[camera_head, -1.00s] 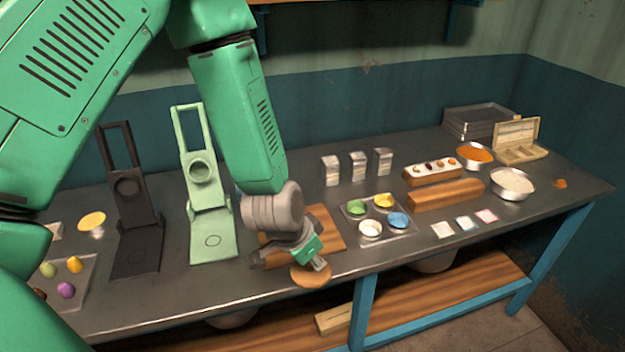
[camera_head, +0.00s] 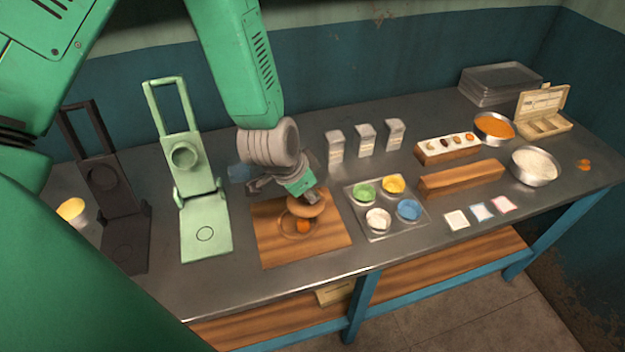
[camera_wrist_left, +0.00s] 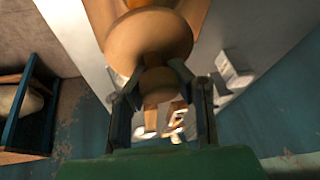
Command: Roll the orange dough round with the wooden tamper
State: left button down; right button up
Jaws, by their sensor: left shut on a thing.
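My left gripper (camera_head: 308,196) is shut on the wooden tamper (camera_head: 306,208), a round, light-brown wooden piece. The tamper is held tilted over the wooden board (camera_head: 268,252). In the left wrist view the tamper (camera_wrist_left: 150,42) sits between the fingers (camera_wrist_left: 160,92), its wide round end pointing away. I cannot tell whether the tamper touches the dough. My right gripper is in neither view.
A pale green press (camera_head: 205,238) and a dark press (camera_head: 125,235) stand left of the board. A tray (camera_head: 378,234) with colored bowls is close on its right. A long wooden block (camera_head: 460,180) and metal bowls (camera_head: 535,166) are farther right. The table's front edge is near the board.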

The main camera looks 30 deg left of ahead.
aim_at(301, 200)
pick_arm(q)
jog(key=shift+s+a+f+b, duration=0.3)
jog(key=shift+a+f+b, duration=0.1)
jog(key=shift+f+b, duration=0.1)
notch_tip(301, 200, down, 3)
jog(key=b, duration=0.2)
jog(key=shift+w+f+b, duration=0.15)
jog(key=shift+b, duration=0.2)
jog(key=shift+d+f, duration=0.1)
jog(key=shift+f, duration=0.1)
jog(key=shift+d+f+b, duration=0.1)
jog(key=shift+d+b, duration=0.05)
jog(key=shift+b, duration=0.25)
jog(key=shift+a, duration=0.3)
jog(key=shift+d+f, duration=0.2)
jog(key=shift+f, duration=0.2)
jog(key=shift+s+d, duration=0.15)
jog(key=shift+s, duration=0.1)
jog(key=shift+w+d+p, duration=0.1)
jog(key=shift+d+p, duration=0.15)
jog(key=shift+p, duration=0.1)
